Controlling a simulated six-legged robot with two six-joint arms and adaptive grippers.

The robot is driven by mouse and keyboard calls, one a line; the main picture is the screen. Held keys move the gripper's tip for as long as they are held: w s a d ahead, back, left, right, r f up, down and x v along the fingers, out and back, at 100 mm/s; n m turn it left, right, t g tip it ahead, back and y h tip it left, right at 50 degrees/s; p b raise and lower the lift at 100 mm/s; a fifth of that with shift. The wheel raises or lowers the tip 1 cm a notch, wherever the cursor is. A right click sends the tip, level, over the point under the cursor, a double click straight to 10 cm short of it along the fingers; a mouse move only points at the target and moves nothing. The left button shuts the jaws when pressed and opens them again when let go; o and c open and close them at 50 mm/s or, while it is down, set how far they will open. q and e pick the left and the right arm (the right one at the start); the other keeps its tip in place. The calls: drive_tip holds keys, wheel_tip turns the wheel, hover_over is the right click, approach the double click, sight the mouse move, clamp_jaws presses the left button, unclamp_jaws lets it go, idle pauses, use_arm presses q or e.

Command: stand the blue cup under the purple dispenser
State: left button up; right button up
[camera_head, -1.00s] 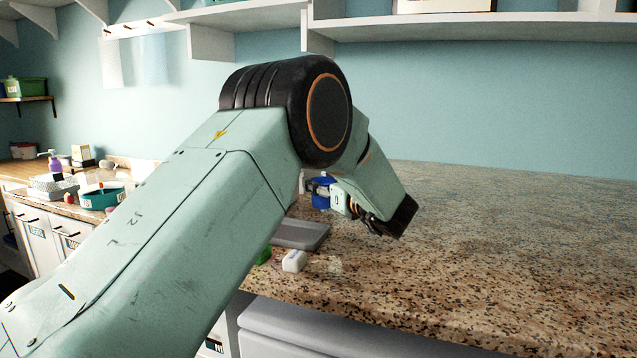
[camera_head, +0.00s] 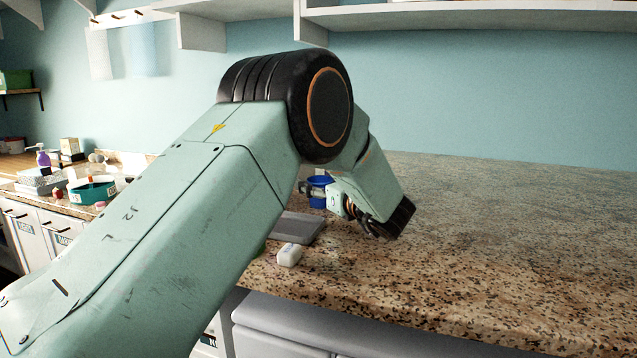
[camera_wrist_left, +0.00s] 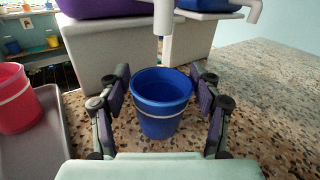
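The blue cup (camera_wrist_left: 161,110) stands upright on the speckled counter in the left wrist view; its upper part (camera_head: 319,182) shows past my left forearm in the head view. My left gripper (camera_wrist_left: 160,76) has a finger on each side of the cup, apparently with narrow gaps; in the head view the gripper (camera_head: 308,190) is partly hidden by its own wrist. The purple dispenser (camera_wrist_left: 105,8) is cut off at the top of the wrist view. A white spout (camera_wrist_left: 167,45) beside it hangs down to just above or behind the cup's far rim. My right gripper is out of view.
A red cup (camera_wrist_left: 14,98) stands on a grey tray (camera_wrist_left: 35,150) left of the gripper. Pale blocks (camera_wrist_left: 110,55) carry the dispensers; a darker container (camera_wrist_left: 207,5) with another spout (camera_wrist_left: 253,10) is at right. A white item (camera_head: 289,255) lies near the counter's front edge. The counter's right side is clear.

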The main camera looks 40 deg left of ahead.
use_arm(q)
drive_tip(key=shift+o, duration=0.4)
drive_tip(key=shift+s+d+r, duration=0.2)
drive_tip(key=shift+w, duration=0.15)
drive_tip(key=shift+a+p, duration=0.15)
drive_tip(key=shift+p, duration=0.2)
drive_tip(key=b+v, duration=0.1)
drive_tip(key=v, duration=0.9)
drive_tip(key=shift+d, duration=0.35)
drive_tip(key=shift+s+d+r, duration=0.15)
drive_tip(key=shift+s+d, duration=0.3)
drive_tip(key=shift+d, duration=0.25)
drive_tip(key=shift+w+a, duration=0.1)
drive_tip(key=shift+w, duration=0.05)
